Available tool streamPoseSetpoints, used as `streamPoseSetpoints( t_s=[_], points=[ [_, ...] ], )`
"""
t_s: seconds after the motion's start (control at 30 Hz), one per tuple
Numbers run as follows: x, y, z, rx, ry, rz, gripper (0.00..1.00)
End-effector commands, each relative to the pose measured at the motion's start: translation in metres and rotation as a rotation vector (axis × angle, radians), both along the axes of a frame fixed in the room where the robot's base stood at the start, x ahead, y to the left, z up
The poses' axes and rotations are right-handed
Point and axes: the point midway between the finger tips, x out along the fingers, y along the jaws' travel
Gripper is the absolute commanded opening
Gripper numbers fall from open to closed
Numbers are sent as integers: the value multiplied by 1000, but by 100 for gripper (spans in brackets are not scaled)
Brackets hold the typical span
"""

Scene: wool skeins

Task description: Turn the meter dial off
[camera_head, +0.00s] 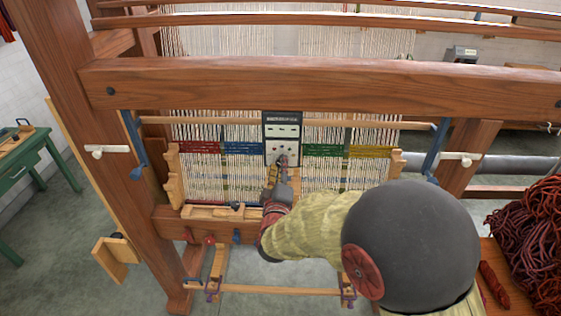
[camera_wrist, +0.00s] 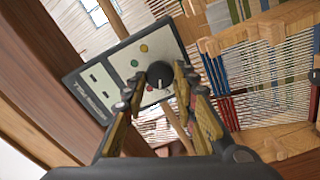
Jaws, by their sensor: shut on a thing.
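The meter (camera_head: 283,127) is a box with a dark top and a pale face, standing in front of the loom's threads. In the wrist view the meter (camera_wrist: 98,77) looks tilted, with dark slots and small green, red and yellow round spots. Its black round dial (camera_wrist: 159,73) carries a pale mark near its lower edge. My gripper (camera_wrist: 162,85) has its fingers on both sides of the dial and is shut on it. In the head view my gripper (camera_head: 281,162) reaches the meter's lower face and hides the dial.
The wooden loom's thick crossbeam (camera_head: 320,88) runs above the meter and its posts stand either side. Red, blue, green and yellow woven bands flank the meter. A heap of dark red wool (camera_head: 530,240) lies at right. A green table (camera_head: 30,165) stands at left.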

Motion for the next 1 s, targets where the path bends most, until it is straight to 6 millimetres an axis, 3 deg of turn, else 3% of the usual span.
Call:
streamPoseSetpoints(
  t_s=[0.4, 1.0],
  points=[
    [0, 1, -1, -221, 9, 2, 3],
    [0, 1, -2, -264, 10, 3, 3]
  ],
)
